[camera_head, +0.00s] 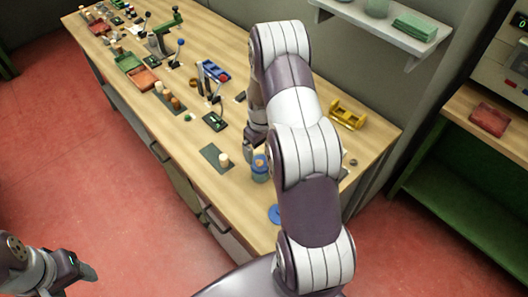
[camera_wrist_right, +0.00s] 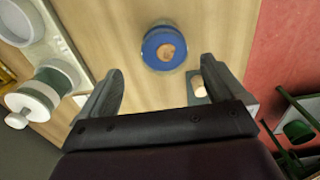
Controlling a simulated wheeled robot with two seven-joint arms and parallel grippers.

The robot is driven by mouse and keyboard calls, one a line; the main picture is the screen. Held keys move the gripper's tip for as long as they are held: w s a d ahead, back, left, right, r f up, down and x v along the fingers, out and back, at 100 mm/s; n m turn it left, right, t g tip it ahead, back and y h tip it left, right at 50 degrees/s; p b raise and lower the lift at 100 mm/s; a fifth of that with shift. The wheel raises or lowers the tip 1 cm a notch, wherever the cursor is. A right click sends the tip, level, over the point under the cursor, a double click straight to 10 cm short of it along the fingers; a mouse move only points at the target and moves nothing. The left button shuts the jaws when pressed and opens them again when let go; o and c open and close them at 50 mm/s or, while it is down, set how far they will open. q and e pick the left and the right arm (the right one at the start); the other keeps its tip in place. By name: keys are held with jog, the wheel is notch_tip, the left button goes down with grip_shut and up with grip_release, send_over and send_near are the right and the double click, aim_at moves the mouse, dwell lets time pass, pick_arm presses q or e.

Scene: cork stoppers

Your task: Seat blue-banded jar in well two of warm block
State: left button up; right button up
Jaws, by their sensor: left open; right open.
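The blue-banded jar (camera_head: 260,174) stands on the front part of the wooden bench, just below my right gripper (camera_head: 253,149). In the right wrist view the jar (camera_wrist_right: 164,47) shows from above as a blue ring around a cork-coloured centre. It lies beyond and between the two open, empty fingers (camera_wrist_right: 160,85), apart from them. My left gripper (camera_head: 88,271) is open at the lower left, over the red floor and away from the bench. I cannot pick out the warm block or its wells for sure; my right arm hides part of the bench.
A dark mat (camera_head: 210,152) with a pale cork-like piece lies left of the jar. A yellow rack (camera_head: 348,114) stands behind my right arm. Small devices and trays crowd the far bench. A wall shelf (camera_head: 385,28) overhangs the back.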

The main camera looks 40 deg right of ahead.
aim_at(260, 162)
jog(key=f, duration=0.2)
jog(key=a+f+p, duration=0.1)
jog(key=shift+s+f, duration=0.1)
jog(key=shift+f, duration=0.3)
jog(key=f, duration=0.2)
jog(key=f+p, duration=0.1)
jog(key=f, duration=0.1)
jog(key=f+p, duration=0.1)
jog(key=f, duration=0.1)
jog(key=shift+d, duration=0.3)
jog(key=shift+a+f, duration=0.15)
jog(key=shift+f, duration=0.05)
jog(key=c, duration=1.3)
pick_arm(q)
notch_tip(260, 162, up, 8)
jog(key=p, duration=0.4)
jog(key=shift+a+f, duration=0.15)
jog(key=shift+a, duration=0.1)
pick_arm(e)
jog(key=shift+r, duration=3.55)
